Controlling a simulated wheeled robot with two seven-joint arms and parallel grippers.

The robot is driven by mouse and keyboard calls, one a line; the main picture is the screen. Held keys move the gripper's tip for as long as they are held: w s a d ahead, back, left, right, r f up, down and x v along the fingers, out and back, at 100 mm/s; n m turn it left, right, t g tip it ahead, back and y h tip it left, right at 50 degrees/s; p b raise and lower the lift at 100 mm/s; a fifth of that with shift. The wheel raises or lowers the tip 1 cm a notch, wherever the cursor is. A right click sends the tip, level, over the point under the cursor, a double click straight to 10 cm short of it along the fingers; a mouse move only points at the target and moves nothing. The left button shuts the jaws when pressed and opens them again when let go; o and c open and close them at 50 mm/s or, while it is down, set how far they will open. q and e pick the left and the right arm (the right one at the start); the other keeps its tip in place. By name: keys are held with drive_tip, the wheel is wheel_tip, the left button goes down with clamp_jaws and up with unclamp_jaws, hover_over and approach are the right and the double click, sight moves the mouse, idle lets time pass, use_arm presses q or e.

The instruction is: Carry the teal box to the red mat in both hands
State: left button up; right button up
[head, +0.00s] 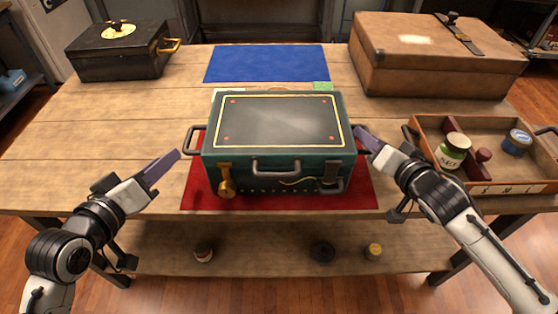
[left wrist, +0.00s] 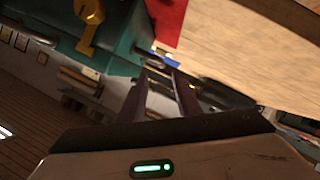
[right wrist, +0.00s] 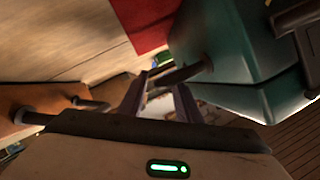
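The teal box (head: 230,172), with a dark top panel, sits over the red mat (head: 366,195); red shows on its left, right and front. It also shows in the left wrist view (left wrist: 118,42) and right wrist view (right wrist: 215,35). My left gripper (head: 177,154) is open and empty, just left of and apart from the box's left side handle (head: 192,140). My right gripper (head: 359,131) is open, its fingertips close to the right side handle (right wrist: 185,73). I cannot tell whether they touch it. The box's underside is hidden.
A blue mat (head: 265,62) lies behind the box. A black case (head: 115,55) stands back left and a brown case (head: 430,60) back right. An open tray (head: 490,187) with jars is right, close to my right gripper. The table's left part is clear.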

use_arm(q)
drive_tip(key=shift+s, duration=0.15)
use_arm(e)
drive_tip(key=v, duration=1.2)
